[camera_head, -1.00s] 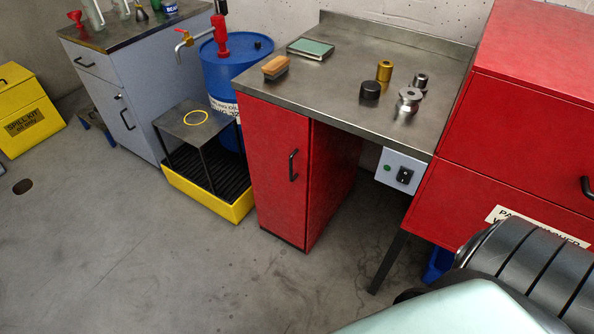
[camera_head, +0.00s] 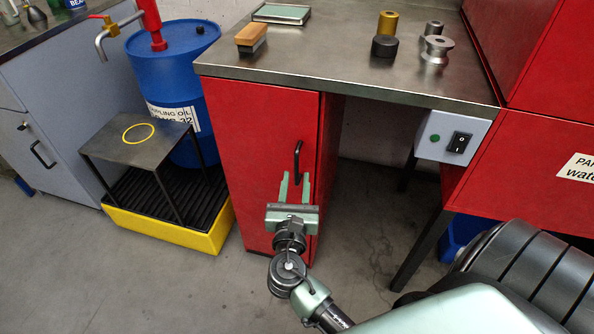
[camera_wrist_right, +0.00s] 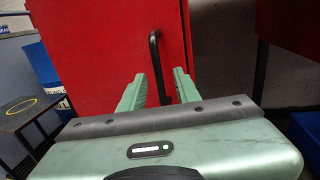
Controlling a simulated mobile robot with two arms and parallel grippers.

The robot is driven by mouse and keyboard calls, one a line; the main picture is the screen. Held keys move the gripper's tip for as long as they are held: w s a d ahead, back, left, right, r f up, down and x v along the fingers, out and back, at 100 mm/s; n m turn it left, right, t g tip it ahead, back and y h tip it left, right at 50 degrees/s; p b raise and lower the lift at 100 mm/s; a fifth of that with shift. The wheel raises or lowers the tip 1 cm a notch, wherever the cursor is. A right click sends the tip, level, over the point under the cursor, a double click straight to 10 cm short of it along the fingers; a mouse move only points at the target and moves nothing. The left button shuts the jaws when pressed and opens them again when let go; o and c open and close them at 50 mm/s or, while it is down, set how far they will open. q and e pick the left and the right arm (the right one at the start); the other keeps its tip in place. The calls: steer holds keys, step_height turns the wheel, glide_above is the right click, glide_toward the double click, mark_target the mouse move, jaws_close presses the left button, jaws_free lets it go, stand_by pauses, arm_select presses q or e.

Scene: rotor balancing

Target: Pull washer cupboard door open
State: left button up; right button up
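The red cupboard door (camera_head: 262,160) under the steel bench is shut. Its black bar handle (camera_head: 298,160) stands upright near the door's right edge. My right gripper (camera_head: 295,187) is in front of the door, just below the handle, with its two green fingers apart. In the right wrist view the door (camera_wrist_right: 100,50) fills the left and middle, and the handle (camera_wrist_right: 157,65) shows ahead, between the lines of the open fingers (camera_wrist_right: 161,88). The lower end of the handle reaches down between the fingers; I cannot tell whether they touch it. My left gripper is not in view.
The steel bench top (camera_head: 340,55) holds a brush (camera_head: 251,38) and metal parts. A switch box (camera_head: 452,138) hangs at right. A yellow tray (camera_head: 170,232) with a small stand and a blue drum (camera_head: 172,70) are left of the cupboard. Floor before the door is clear.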

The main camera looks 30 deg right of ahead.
mark_target(296, 170)
steer(key=shift+x, duration=2.4)
jaws_close()
steer(key=shift+a+f, duration=0.1)
